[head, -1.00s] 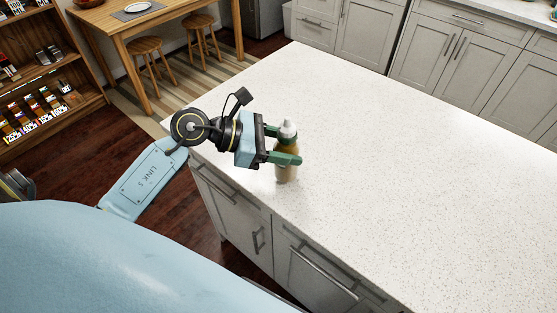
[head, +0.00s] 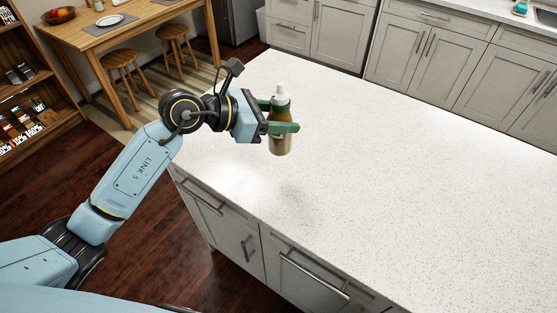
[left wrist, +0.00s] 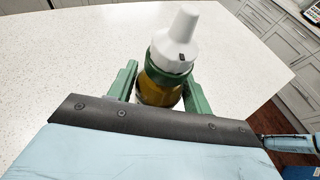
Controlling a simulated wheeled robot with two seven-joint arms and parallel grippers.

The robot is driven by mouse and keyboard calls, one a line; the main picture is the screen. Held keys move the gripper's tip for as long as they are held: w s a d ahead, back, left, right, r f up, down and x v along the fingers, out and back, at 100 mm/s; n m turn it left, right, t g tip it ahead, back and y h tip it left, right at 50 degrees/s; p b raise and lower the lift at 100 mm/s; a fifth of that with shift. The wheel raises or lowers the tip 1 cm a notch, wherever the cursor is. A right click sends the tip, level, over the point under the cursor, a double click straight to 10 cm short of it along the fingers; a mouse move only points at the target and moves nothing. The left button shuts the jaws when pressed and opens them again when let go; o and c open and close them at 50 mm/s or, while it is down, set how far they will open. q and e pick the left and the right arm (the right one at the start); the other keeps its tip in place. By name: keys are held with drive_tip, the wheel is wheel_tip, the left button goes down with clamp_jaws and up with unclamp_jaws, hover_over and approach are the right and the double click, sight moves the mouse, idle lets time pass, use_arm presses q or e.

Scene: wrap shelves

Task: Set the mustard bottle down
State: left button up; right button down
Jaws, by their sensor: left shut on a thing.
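The mustard bottle (head: 280,138) is upright, with a white cap and a yellow-brown body. My left gripper (head: 281,127) is shut on it, with green fingers on both sides of its upper body. A soft shadow lies on the counter nearer to me, and the bottle looks held above the white speckled countertop (head: 400,170); the exact gap is hard to tell. In the left wrist view the bottle (left wrist: 158,93) stands between the green fingers (left wrist: 160,90), its lower part hidden by the gripper body. My right gripper is not in view.
The countertop around the bottle is clear. Its near edge runs above grey drawers and cabinets (head: 235,235). A wooden table (head: 125,25) with a plate and a fruit bowl, stools (head: 122,62) and a shelf (head: 30,100) stand at the far left.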

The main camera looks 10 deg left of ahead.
sight(269, 148)
use_arm(q)
wheel_tip(269, 148, down, 8)
drive_tip(key=shift+f+b, duration=0.25)
drive_tip(key=shift+b, duration=0.05)
drive_tip(key=shift+f, duration=0.2)
drive_tip(key=o, duration=1.2)
drive_tip(key=shift+a+r, duration=0.15)
drive_tip(key=shift+r, duration=0.1)
drive_tip(key=v, duration=1.1)
drive_tip(key=shift+s+a+b, duration=0.25)
drive_tip(key=shift+a+b, duration=0.05)
drive_tip(key=shift+b, duration=0.1)
drive_tip(key=shift+r, duration=0.1)
